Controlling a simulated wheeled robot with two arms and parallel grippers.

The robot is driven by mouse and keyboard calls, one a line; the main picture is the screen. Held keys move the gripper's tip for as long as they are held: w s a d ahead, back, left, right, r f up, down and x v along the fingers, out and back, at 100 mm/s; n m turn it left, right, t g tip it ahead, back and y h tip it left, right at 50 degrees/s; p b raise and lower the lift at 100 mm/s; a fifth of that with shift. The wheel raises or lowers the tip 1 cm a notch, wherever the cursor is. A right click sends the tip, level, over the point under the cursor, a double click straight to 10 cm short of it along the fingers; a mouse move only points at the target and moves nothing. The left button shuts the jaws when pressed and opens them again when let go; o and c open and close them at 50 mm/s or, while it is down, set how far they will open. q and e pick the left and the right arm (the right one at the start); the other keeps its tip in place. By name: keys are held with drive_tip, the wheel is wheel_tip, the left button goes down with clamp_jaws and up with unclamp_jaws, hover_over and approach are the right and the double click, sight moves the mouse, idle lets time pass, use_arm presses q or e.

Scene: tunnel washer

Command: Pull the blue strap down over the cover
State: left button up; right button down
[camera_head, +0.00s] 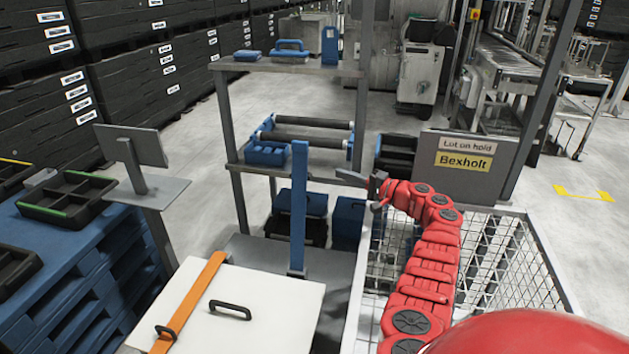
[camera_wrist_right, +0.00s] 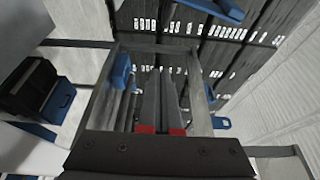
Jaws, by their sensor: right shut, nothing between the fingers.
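The blue strap (camera_head: 299,205) stands upright in the head view, rising from behind the far right edge of the white cover (camera_head: 265,315). The cover has a black handle (camera_head: 230,310), and an orange strap (camera_head: 190,302) lies across its left part. My right gripper (camera_head: 342,175) is to the right of the blue strap's upper part, pointing left, with a visible gap between them in the picture. Its fingers (camera_wrist_right: 160,100) are shut with nothing between them in the wrist view. I cannot tell whether a blue piece in the wrist view is the strap. My left gripper is not in view.
A wire mesh cage (camera_head: 500,265) stands right of the cover, with a "Bexholt" sign (camera_head: 463,163) behind. A grey shelf rack (camera_head: 290,66) with blue items stands beyond the strap. A small screen on a stand (camera_head: 137,146) and blue pallets (camera_head: 75,265) are at left.

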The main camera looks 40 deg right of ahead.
drive_tip(key=b+x, duration=0.9)
drive_tip(key=shift+s+a+r+p, duration=0.1)
drive_tip(key=shift+s+a+p, duration=0.6)
drive_tip(key=shift+p, duration=2.7)
drive_tip(key=shift+s+a+p, duration=0.55)
drive_tip(key=shift+a+p, duration=0.35)
drive_tip(key=shift+p, duration=2.45)
